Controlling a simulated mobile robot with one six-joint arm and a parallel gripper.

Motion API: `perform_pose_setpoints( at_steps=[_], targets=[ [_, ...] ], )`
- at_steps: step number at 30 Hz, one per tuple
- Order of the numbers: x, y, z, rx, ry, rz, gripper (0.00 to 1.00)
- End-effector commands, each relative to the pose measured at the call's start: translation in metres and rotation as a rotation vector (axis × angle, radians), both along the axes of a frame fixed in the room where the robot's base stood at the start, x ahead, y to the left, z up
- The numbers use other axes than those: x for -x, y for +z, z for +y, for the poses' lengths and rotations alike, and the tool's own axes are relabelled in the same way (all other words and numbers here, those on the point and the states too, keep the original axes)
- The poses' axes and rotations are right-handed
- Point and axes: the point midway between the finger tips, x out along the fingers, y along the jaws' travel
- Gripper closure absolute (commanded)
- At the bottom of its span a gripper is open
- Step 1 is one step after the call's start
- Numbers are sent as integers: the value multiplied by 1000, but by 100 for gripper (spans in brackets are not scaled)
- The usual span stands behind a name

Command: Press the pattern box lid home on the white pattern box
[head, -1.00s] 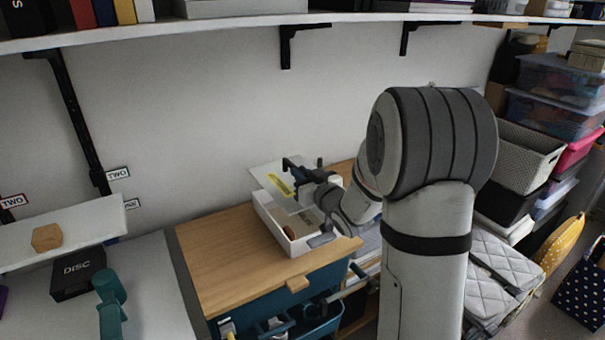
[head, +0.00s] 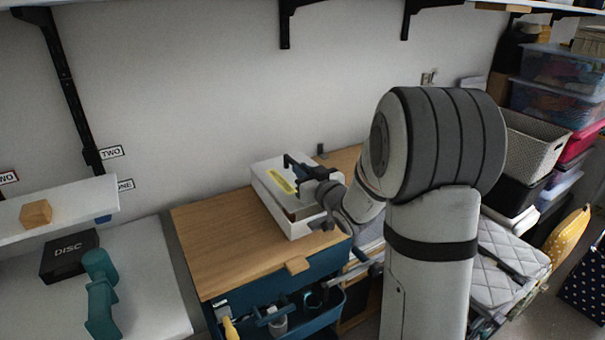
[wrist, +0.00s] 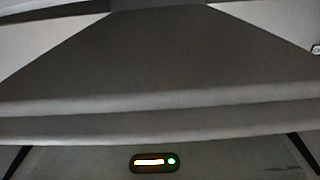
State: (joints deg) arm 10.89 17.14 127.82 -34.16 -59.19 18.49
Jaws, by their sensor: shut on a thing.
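The white pattern box (head: 299,228) stands on the wooden top at the back, against the wall. Its pale lid (head: 272,177) with a yellow label lies nearly level over the box opening in the head view. A narrow dark gap shows between lid and box at the near right side, so the lid looks not flush there. My gripper (head: 305,178) is shut on the lid at its right part. The fingertips and the far edges of the lid are hard to make out. The wrist view is filled by dark grey surfaces, and I cannot tell the lid's seating from it.
The wooden top (head: 220,240) is clear left of the box. A teal drawer (head: 318,318) with tools stands open below it. A black DISC box (head: 69,256) and a teal object (head: 101,290) sit on the left white surface. Stacked bins (head: 556,90) stand at right.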

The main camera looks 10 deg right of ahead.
Motion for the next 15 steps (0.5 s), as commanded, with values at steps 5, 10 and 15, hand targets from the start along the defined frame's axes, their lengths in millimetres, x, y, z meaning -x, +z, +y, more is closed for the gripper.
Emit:
perform_pose_setpoints(
  at_steps=[5,10,15],
  targets=[
    [1,-15,2,-1,2,30,100],
    [2,-17,2,-4,3,24,100],
    [2,-19,3,-9,3,9,100]
  ],
)
